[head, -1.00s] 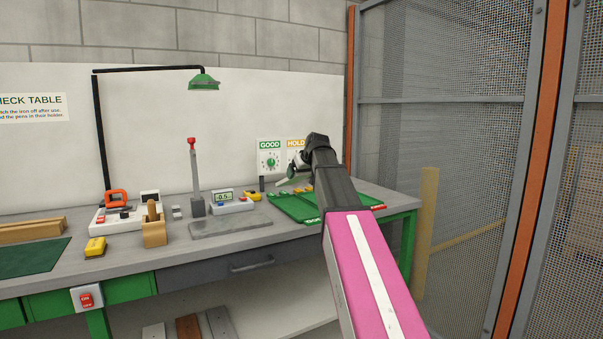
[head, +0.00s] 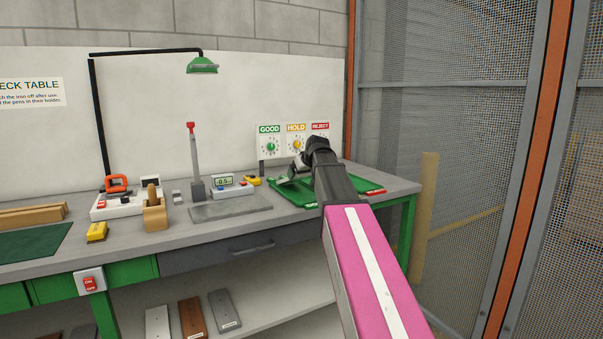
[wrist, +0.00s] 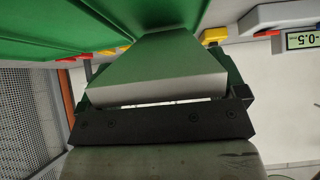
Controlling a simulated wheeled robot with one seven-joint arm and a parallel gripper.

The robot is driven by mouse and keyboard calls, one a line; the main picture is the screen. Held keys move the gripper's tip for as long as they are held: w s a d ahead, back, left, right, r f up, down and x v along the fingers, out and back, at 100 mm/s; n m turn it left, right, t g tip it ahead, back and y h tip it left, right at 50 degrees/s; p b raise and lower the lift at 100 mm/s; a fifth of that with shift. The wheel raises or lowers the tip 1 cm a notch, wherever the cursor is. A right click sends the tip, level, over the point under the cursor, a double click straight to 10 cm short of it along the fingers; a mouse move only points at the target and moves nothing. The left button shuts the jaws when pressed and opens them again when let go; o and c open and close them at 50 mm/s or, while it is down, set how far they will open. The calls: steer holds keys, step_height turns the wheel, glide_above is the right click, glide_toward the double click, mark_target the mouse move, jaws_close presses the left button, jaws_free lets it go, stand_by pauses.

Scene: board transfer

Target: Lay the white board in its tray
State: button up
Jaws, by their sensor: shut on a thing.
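My gripper (head: 291,176) is over the green tray (head: 287,195) at the right end of the bench, tilted down toward it. In the wrist view, my gripper (wrist: 155,35) is shut, and its broad grey-green finger with a pale near edge fills the middle. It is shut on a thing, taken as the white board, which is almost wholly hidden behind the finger. Green tray surfaces (wrist: 50,25) lie close beyond the fingertips. The tray's front edge bears coloured labels. My arm hides part of the tray in the head view.
A grey plate (head: 231,211) and a meter reading -0.5 (head: 232,187) stand left of the tray. A red-topped post (head: 194,160) rises behind the plate. GOOD (head: 269,141), HOLD and REJECT signs are behind the tray. A mesh fence (head: 450,130) stands at the right.

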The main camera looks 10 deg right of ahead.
steer(key=shift+f, duration=0.3)
stand_by(0.4)
steer(key=o, duration=0.8)
steer(key=c, duration=1)
steer(key=shift+o, duration=0.2)
steer(key=shift+s+d+r, duration=0.25)
steer(key=shift+s+r, duration=0.1)
steer(key=shift+s, duration=0.4)
steer(key=shift+s+d+r, duration=0.2)
steer(key=shift+s+r, duration=0.1)
steer(key=shift+s, duration=0.4)
steer(key=o, duration=0.6)
steer(key=shift+c, duration=0.2)
step_height(320, 180, up, 7)
steer(key=s, duration=0.2)
steer(key=shift+d, duration=0.35)
